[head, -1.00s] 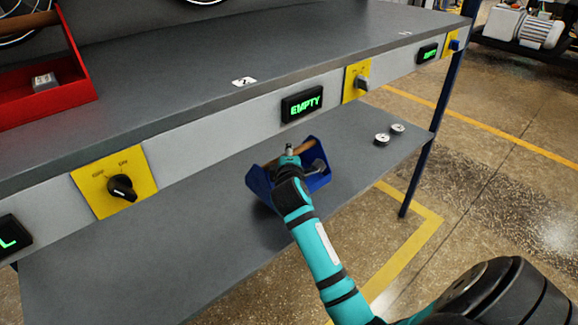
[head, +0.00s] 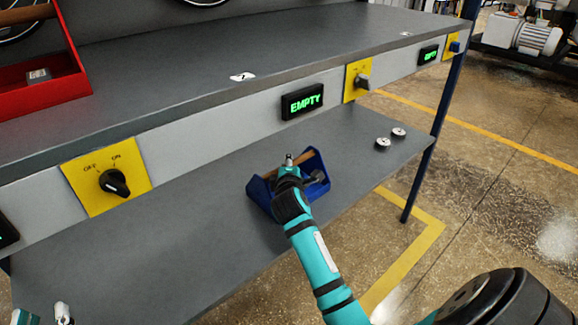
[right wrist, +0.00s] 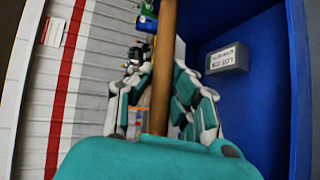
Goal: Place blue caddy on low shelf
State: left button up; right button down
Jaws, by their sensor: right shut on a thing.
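The blue caddy (head: 261,192), with a brown wooden handle (head: 293,160), is at the low shelf (head: 190,235), right of its middle. I cannot tell whether its base touches the shelf. My right gripper is at the caddy's handle, mostly hidden behind its own wrist in the head view. In the right wrist view, my right gripper (right wrist: 158,105) is shut on the handle (right wrist: 160,65), beside the caddy's blue wall (right wrist: 265,90). A grey labelled block (right wrist: 227,59) shows by that wall. My left gripper (head: 42,314) shows only fingertips at the bottom left, apart and empty.
The upper shelf (head: 190,95) overhangs the low shelf; its front carries an EMPTY display (head: 302,102) and a black knob (head: 114,182). A red caddy (head: 50,95) stands above. Two small metal pieces (head: 390,138) lie right of the blue caddy. The low shelf's left is clear.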

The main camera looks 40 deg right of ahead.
jog(key=shift+r, duration=0.15)
jog(key=c, duration=1.7)
grip_release()
jog(key=o, duration=0.4)
